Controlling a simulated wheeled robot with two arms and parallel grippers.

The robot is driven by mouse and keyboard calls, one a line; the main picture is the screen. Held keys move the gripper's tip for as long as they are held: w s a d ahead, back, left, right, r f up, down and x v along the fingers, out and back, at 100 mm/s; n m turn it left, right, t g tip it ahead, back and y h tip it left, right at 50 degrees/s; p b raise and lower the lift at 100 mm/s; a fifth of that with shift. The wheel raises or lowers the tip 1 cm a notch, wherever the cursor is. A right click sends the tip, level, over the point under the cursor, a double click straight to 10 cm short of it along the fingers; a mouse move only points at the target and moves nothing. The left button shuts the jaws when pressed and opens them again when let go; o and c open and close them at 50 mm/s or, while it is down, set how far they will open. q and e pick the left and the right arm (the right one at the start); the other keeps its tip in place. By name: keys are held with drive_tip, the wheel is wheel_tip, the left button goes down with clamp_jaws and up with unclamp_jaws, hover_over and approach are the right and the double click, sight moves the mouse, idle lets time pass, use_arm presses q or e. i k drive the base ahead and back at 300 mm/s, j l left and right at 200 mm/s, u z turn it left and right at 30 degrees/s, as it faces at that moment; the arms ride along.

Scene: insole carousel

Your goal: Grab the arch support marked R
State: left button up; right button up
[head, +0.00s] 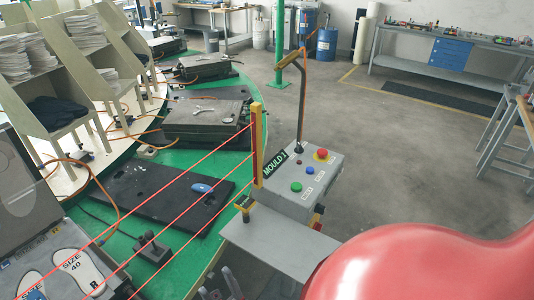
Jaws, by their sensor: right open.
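A small blue oval piece (201,187), which may be an arch support, lies on a flat black plate (140,190) on the green carousel top. Any letter on it is too small to read. My right gripper (223,288) shows partly at the bottom edge, below the control box's grey shelf, open and apart from the blue piece. My red right arm fills the lower right. My left gripper is out of view.
A grey control box (305,180) labelled "MOULD 1" stands right of the plate. Red beams run from the yellow post (257,140) across the plate's front. A black clamp block (151,248) sits near the plate. Closed moulds (205,115) lie behind.

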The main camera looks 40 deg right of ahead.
sight(202, 189)
drive_tip(key=z, duration=0.85)
